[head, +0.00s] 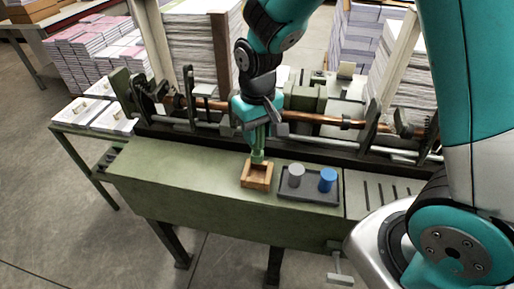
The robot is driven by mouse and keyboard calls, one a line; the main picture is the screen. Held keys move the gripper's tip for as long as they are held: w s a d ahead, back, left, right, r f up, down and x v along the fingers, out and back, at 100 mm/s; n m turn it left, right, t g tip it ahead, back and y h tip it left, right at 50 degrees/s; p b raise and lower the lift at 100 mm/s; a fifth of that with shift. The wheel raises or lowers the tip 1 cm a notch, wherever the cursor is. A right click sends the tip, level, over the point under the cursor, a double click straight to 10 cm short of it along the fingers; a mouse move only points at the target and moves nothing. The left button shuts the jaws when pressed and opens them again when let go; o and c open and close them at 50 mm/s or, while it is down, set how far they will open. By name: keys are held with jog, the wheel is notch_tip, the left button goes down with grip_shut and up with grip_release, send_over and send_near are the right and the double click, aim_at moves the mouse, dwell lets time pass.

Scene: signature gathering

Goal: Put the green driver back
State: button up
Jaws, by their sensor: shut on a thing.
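My gripper (262,128) is in the head view, pointing down and shut on the green driver (258,151). The driver is upright, and its lower end is over or in a small wooden box (256,187) on the green machine's top. I cannot tell whether the driver touches the box floor. The driver's upper part is hidden by the gripper. To the right of the box, a dark tray (311,196) holds a grey cylinder (296,175) and a blue cylinder (328,180), both upright.
The green machine (180,178) carries a long shaft and brackets (320,118) behind the box and tray. Slotted metal (385,192) lies right of the tray. The green top left of the box is clear. Paper stacks (98,48) stand behind, with more on a side table (95,113).

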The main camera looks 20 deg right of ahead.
aim_at(258, 152)
notch_tip(258, 152, down, 7)
jog(key=shift+r+p, duration=0.15)
jog(key=shift+p, duration=0.3)
jog(key=shift+f, duration=0.25)
jog(key=o, duration=0.9)
jog(key=shift+r, duration=0.1)
